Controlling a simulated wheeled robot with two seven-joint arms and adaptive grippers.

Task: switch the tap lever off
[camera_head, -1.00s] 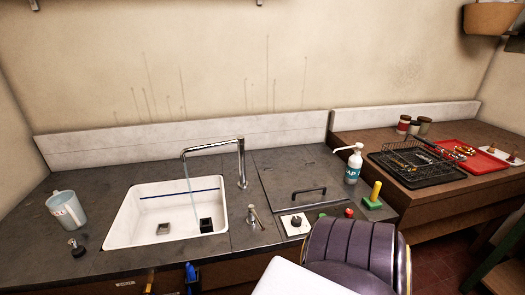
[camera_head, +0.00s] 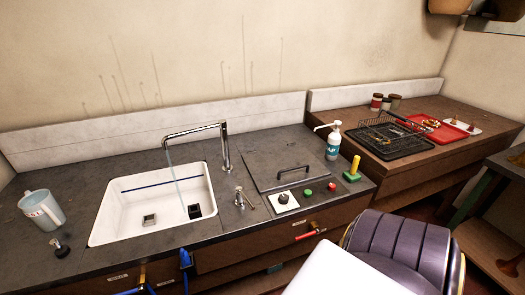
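The tap (camera_head: 225,150) is a chrome spout standing behind the white sink (camera_head: 112,215), its arm reaching left over the basin. A thin bluish stream of water (camera_head: 177,178) falls from its end into the sink. A small metal lever fitting (camera_head: 240,197) stands on the counter just right of the sink; its thin handle points to the right.
Red (camera_head: 308,235) and blue (camera_head: 185,259) handles stick out below the counter.

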